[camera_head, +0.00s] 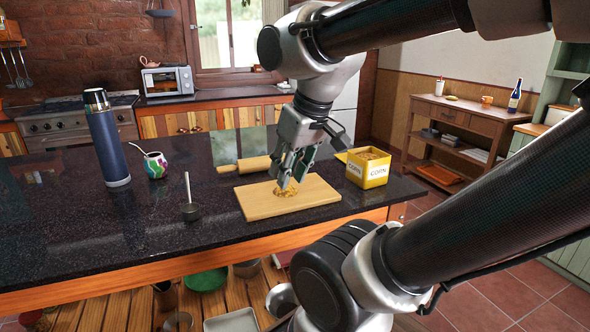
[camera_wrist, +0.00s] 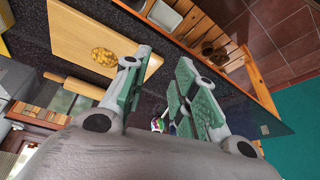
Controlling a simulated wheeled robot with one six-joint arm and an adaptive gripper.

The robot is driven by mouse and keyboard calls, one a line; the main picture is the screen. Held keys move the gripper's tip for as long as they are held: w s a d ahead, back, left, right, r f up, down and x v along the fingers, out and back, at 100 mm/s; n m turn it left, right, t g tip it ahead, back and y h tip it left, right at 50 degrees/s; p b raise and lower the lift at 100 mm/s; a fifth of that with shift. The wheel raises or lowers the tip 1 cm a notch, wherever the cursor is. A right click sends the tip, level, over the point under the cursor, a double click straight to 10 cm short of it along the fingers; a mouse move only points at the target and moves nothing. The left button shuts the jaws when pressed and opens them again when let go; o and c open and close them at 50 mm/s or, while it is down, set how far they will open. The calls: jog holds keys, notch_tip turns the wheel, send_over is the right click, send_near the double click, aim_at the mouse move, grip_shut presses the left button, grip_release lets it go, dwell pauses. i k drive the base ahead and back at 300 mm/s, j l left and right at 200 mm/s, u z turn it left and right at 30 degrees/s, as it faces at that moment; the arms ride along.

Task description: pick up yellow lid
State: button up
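A yellow piece that looks like the lid (camera_head: 341,157) shows at the left rear of the yellow corn tin (camera_head: 376,180); the tin hides part of it. The tin stands open at the right of the counter, filled with corn. My gripper (camera_head: 290,178) is over the wooden board, left of the tin, close to a small corn pile (camera_head: 285,191). In the wrist view, my gripper (camera_wrist: 160,85) has its green-padded fingers spread with nothing between them. The corn pile (camera_wrist: 103,57) shows there beside one finger. I cannot make out the lid in the wrist view.
The wooden board (camera_head: 309,203) lies on the dark counter (camera_head: 80,223). A rolling pin (camera_head: 247,165) lies behind it. The front left counter is clear.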

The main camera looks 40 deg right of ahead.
aim_at(342, 157)
jog(key=z, duration=1.45)
jog(key=k+j+z, duration=0.1)
jog(key=j, duration=0.4)
jog(key=i+l+u, duration=0.3)
jog(key=l, duration=0.35)
jog(key=i+l+u, duration=0.35)
jog(key=l, duration=0.35)
jog(key=i+l+u, duration=0.15)
jog(key=l, duration=0.25)
jog(key=i+l+u, duration=0.15)
jog(key=l, duration=0.25)
